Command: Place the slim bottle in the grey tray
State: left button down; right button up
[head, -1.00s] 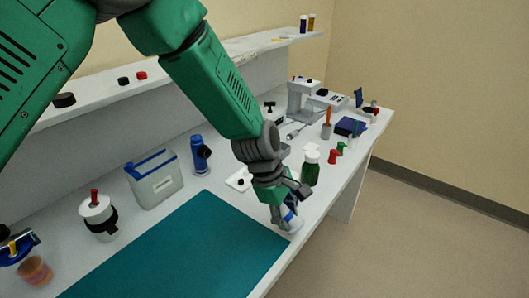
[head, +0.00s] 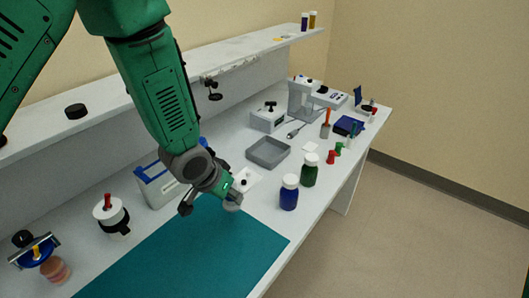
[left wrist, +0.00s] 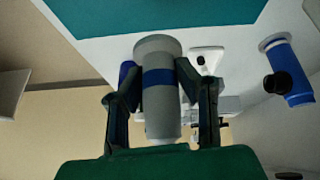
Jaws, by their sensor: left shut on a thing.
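My left gripper (head: 226,194) is shut on the slim bottle, a grey cylinder with a blue band. The bottle (left wrist: 160,95) lies between both fingers in the left wrist view. In the head view only a small pale part of the bottle (head: 234,201) shows at the fingertips, over the back edge of the teal mat. The grey tray (head: 268,165) stands on the bench, further back and to the right of the gripper. It is shallow and looks empty. My right gripper is not in view.
A blue bottle (head: 289,193) and a green bottle (head: 309,170) with white caps stand right of the tray, near the bench's front edge. A white container (head: 155,188) stands left of the gripper. The teal mat (head: 190,255) is bare. A shelf (head: 230,60) runs behind.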

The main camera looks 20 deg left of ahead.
aim_at(263, 158)
jog(key=i, duration=1)
